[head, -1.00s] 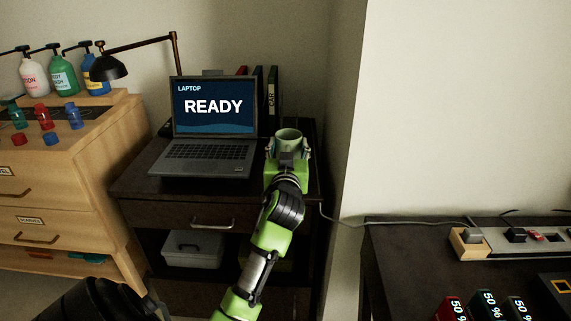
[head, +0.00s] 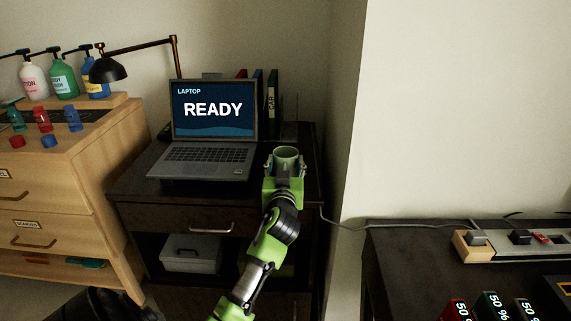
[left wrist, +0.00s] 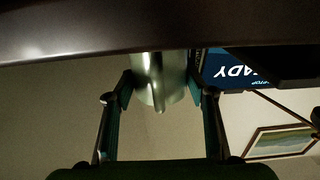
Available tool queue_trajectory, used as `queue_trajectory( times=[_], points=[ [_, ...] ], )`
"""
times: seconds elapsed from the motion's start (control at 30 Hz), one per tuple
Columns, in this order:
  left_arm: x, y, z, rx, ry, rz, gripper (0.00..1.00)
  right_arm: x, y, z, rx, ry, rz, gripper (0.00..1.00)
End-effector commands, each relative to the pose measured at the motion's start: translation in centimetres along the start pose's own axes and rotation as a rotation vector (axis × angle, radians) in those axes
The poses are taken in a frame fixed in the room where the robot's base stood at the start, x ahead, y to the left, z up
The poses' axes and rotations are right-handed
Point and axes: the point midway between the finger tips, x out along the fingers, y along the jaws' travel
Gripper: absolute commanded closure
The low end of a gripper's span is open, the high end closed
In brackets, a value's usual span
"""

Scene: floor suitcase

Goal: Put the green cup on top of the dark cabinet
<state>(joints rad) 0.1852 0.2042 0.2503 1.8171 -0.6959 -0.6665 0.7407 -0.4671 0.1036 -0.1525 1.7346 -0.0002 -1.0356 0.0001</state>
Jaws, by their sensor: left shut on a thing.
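The green cup (head: 286,157) is upright in my left gripper (head: 285,167), at the right part of the dark cabinet's top (head: 132,182), to the right of the laptop. The gripper is shut on the cup, with a finger on each side of it. In the left wrist view, which is upside down, the cup (left wrist: 156,88) is between the fingers of the left gripper (left wrist: 165,90). The cabinet's dark edge (left wrist: 90,28) hides the cup's base there, so I cannot tell whether it touches the top. My right gripper is out of view.
The open laptop (head: 205,160) takes up the left and middle of the cabinet top. Binders (head: 271,92) stand behind the cup, and a pale wall (head: 440,110) rises to the right. A wooden drawer unit (head: 60,195) with bottles stands at the left.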

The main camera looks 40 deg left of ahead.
Motion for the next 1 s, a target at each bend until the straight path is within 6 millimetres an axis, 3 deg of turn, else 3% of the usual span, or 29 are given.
queue_trajectory(
  times=[0.03,0.1,0.53,1.0],
  points=[
    [0.0,0.0,0.1,-0.001,0.0,0.0,0.47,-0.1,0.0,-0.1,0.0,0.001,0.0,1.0],
    [0.0,0.0,0.0,0.0,0.0,0.0,0.33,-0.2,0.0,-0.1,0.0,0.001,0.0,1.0],
    [0.0,0.0,-0.3,0.0,0.0,0.0,0.33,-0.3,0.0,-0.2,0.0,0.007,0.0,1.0],
    [-9.3,0.0,-0.1,-0.003,-0.003,-0.001,0.33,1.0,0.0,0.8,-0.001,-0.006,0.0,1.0]
  ],
)
